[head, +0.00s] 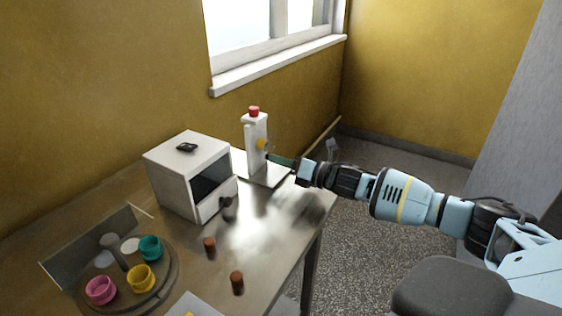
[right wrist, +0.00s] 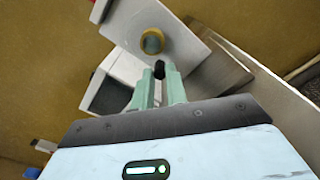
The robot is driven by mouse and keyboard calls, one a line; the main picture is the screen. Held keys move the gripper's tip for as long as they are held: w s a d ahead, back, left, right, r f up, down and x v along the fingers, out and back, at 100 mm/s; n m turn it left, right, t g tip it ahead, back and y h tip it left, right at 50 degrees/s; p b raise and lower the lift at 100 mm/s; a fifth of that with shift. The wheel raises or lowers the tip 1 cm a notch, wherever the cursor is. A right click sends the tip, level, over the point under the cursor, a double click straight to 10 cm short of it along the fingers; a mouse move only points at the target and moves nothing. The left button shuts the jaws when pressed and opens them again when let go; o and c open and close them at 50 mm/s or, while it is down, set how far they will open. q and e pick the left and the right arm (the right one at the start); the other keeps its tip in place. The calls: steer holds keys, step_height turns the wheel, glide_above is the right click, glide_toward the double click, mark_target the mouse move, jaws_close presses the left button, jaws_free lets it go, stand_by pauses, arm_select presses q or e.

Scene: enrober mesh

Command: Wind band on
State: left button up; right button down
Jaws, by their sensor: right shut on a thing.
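A white upright unit (head: 256,143) with a red button on top (head: 254,111) stands at the table's far right end. A round yellow-rimmed hub (head: 262,144) is on its face; the hub also shows in the right wrist view (right wrist: 152,41). My right gripper (head: 270,157) is just in front of the unit, a little below the hub. Its green fingers (right wrist: 160,82) are shut on a small black piece (right wrist: 159,69), which looks like a knob. Whether this piece joins the unit is unclear. I cannot make out a band. My left gripper is not in view.
A white box (head: 175,168) with a dark front opening stands left of the unit. A round turntable (head: 165,284) holds pink, yellow and teal cups. Two brown cylinders (head: 209,246) (head: 237,282) stand on the metal table. The table's middle is mostly clear.

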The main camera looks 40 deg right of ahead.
mark_target(266, 141)
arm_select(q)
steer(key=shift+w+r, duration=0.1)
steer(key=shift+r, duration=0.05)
